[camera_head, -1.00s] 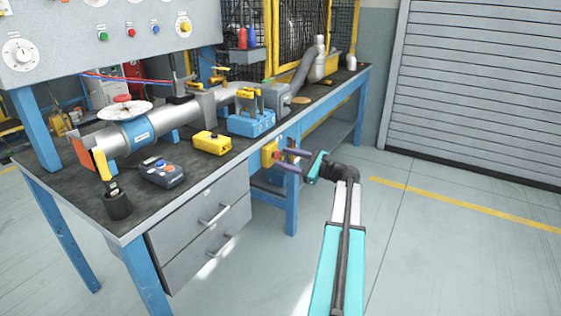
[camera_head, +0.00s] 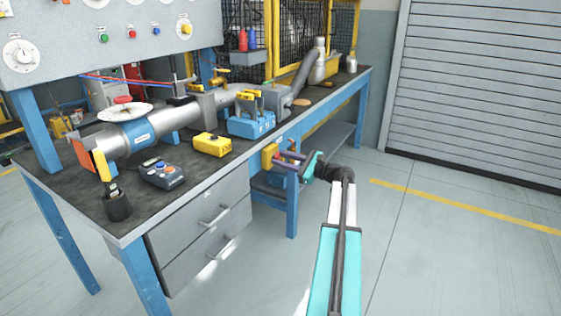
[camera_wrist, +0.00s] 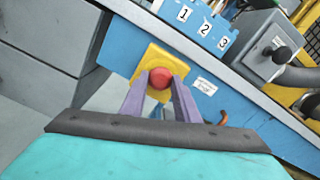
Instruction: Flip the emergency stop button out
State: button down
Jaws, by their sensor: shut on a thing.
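The emergency stop button is a red mushroom head (camera_wrist: 160,77) on a yellow box (camera_wrist: 151,59), fixed to the blue front of the bench. The yellow box also shows in the head view (camera_head: 268,156), where the red head is mostly hidden by my gripper. My gripper (camera_wrist: 160,84) has its two purple fingers on either side of the red head and is shut on it. In the head view, my gripper (camera_head: 285,161) reaches the box from the right.
A white label (camera_wrist: 204,86) is beside the box. Grey drawers (camera_head: 208,225) stand left below it, and a blue bench leg (camera_head: 291,207) is just underneath. The workbench top (camera_head: 77,202) holds a pipe assembly (camera_head: 150,128) and a yellow box (camera_head: 211,144). The floor to the right is clear.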

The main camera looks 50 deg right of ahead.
jog(key=shift+s, duration=0.1)
jog(key=shift+s+p, duration=0.4)
jog(key=shift+p, duration=0.2)
jog(key=shift+s+d+f+p, duration=0.1)
jog(key=shift+s+f+p, duration=0.05)
jog(key=shift+s+p, duration=0.2)
jog(key=c, duration=1.4)
grip_release()
jog(key=shift+o, duration=0.2)
jog(key=shift+d, duration=0.1)
